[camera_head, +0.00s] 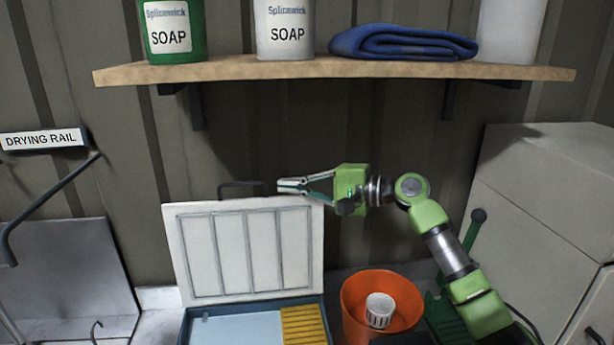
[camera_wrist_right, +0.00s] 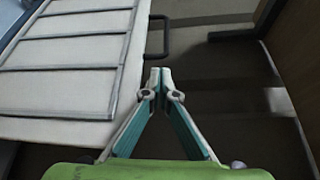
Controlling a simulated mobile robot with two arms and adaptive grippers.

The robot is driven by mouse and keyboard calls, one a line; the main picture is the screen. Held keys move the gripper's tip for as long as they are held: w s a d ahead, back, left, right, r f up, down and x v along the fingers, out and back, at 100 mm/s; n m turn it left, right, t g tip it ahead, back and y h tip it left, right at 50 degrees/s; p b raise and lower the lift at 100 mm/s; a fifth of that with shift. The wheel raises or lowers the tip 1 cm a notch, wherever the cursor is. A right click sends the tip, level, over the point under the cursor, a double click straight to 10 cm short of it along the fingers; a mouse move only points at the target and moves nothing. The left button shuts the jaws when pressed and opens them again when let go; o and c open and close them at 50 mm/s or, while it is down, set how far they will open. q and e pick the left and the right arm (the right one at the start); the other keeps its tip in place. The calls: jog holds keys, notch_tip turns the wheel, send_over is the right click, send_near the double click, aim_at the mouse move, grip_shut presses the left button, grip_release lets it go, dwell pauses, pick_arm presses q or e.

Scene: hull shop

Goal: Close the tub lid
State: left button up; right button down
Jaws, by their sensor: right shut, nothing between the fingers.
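The tub lid (camera_head: 248,252) is a white ribbed panel, standing open and nearly upright at the back of the blue tub (camera_head: 312,300). A dark handle (camera_head: 243,186) sits on its top edge. The lid (camera_wrist_right: 65,60) and handle (camera_wrist_right: 157,38) also show in the right wrist view. My right gripper (camera_head: 281,186) is shut and empty, near the lid's upper right corner, to the right of the handle. In the right wrist view the fingertips (camera_wrist_right: 160,76) are beside the lid's edge; I cannot tell if they touch it. My left gripper is out of view.
An orange bucket (camera_head: 348,307) holding a white slotted cup (camera_head: 380,310) stands right of the tub. A wooden shelf (camera_head: 250,70) with soap tins and a folded blue towel (camera_head: 400,43) runs above. A grey cabinet (camera_head: 545,190) stands at right, a drying rail (camera_head: 45,205) at left.

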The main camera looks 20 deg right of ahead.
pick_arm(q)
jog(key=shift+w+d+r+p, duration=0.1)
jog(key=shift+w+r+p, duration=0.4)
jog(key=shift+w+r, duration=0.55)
pick_arm(e)
jog(key=x, duration=0.3)
jog(key=shift+w, duration=0.1)
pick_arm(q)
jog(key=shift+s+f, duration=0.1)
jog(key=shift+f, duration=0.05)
pick_arm(e)
jog(key=shift+w+f, duration=0.1)
